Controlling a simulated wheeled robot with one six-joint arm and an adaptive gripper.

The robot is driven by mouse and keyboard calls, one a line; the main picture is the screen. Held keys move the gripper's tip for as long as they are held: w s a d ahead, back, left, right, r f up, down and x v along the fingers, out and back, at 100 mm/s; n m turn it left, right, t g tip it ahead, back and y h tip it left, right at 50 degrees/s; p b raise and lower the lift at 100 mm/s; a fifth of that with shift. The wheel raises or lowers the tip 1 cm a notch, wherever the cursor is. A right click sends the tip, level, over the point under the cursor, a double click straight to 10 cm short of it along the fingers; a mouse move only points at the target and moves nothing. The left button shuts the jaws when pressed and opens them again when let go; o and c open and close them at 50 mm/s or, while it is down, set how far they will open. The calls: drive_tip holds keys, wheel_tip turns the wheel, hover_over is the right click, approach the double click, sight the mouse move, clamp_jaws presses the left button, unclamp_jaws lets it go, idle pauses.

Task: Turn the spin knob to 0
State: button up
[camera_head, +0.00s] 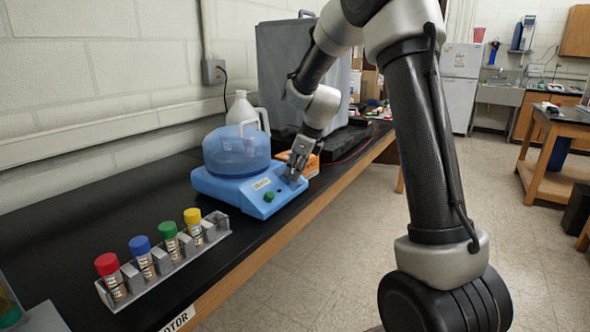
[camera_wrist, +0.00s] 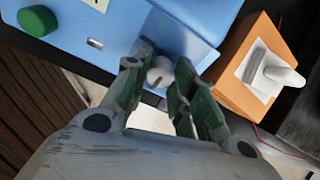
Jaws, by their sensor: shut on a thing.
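A blue centrifuge-like machine (camera_head: 228,186) with a clear blue domed lid (camera_head: 236,150) stands on the black bench. A green knob (camera_head: 269,196) is on the left part of its sloped front; it also shows at the top left of the wrist view (camera_wrist: 38,20). A small pale knob (camera_wrist: 160,75) is on the right part of the front. My gripper (camera_head: 294,173) is at that right part, its two green-padded fingers (camera_wrist: 158,92) on either side of the pale knob and shut on it. The fingers hide part of the knob, and I cannot read its setting.
An orange box (camera_wrist: 262,70) with a white switch stands just right of the machine, close to my fingers. A clear rack (camera_head: 170,262) with several colour-capped tubes is at the front left. A white jug (camera_head: 241,110) and a grey cabinet (camera_head: 278,65) stand behind.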

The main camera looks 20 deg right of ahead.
drive_tip(key=shift+n, duration=0.3)
drive_tip(key=n+t, duration=0.1)
drive_tip(key=n, duration=0.5)
drive_tip(key=shift+s, duration=0.1)
drive_tip(key=n+t, duration=0.1)
drive_tip(key=n, duration=1)
drive_tip(key=shift+d+n+t, duration=0.1)
drive_tip(key=shift+n+t, duration=0.3)
drive_tip(key=n+y, duration=0.1)
drive_tip(key=n, duration=0.4)
drive_tip(key=shift+f, duration=0.1)
drive_tip(key=o, duration=1)
